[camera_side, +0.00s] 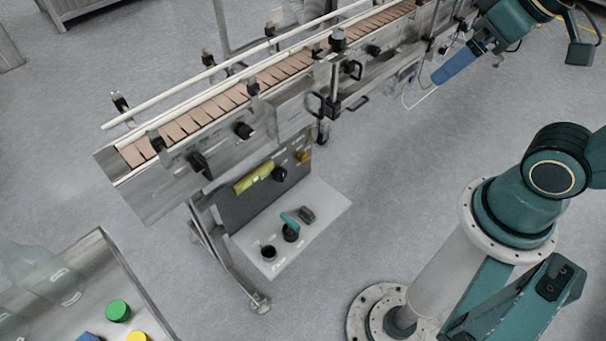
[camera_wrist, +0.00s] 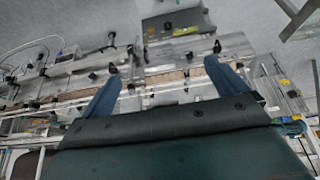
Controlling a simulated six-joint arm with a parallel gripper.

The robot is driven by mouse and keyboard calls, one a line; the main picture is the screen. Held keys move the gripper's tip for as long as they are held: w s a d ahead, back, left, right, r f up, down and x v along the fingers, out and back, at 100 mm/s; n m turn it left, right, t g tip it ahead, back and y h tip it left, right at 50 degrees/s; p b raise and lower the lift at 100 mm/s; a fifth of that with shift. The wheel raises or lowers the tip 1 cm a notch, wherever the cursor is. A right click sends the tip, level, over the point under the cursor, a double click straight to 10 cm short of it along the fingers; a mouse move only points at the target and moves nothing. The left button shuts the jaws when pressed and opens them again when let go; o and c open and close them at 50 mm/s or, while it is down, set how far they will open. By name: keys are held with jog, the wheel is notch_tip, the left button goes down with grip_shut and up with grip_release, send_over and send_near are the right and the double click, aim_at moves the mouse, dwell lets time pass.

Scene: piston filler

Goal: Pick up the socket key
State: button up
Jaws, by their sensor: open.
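A small tool with a teal handle (camera_side: 289,218), which looks like the socket key, stands tilted in a dark round holder (camera_side: 291,233) on the pale shelf (camera_side: 325,203) below the conveyor. It is small here, so I cannot be certain of its kind. My gripper (camera_side: 452,72) is at the upper right of the side view, well apart from the shelf and beside the far part of the conveyor. In the wrist view its two blue fingers (camera_wrist: 161,70) are spread with nothing between them. I cannot make out the tool in the wrist view.
The conveyor (camera_side: 205,112) with rails, knobs and clamps runs diagonally above the shelf. A second dark cup (camera_side: 268,252) and a dark green item (camera_side: 307,215) sit near the tool. A metal tray (camera_side: 110,262) with a green cap (camera_side: 118,311) is at lower left. Floor right of the shelf is clear.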

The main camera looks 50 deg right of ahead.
jog(key=w+a+n, duration=0.1)
jog(key=w+n, duration=0.2)
jog(key=w, duration=0.5)
jog(key=n+g+y, duration=0.1)
jog(key=n+g, duration=0.5)
jog(key=n, duration=0.9)
send_over(291, 220)
jog(key=d, duration=0.1)
notch_tip(291, 220, down, 53)
jog(key=shift+d+f, duration=0.15)
jog(key=shift+f, duration=0.1)
jog(key=shift+a+f, duration=0.2)
jog(key=shift+f, duration=1.2)
jog(key=shift+a+f, duration=0.15)
jog(key=shift+f, duration=1.3)
jog(key=shift+a+f, duration=0.2)
jog(key=shift+f, duration=1.2)
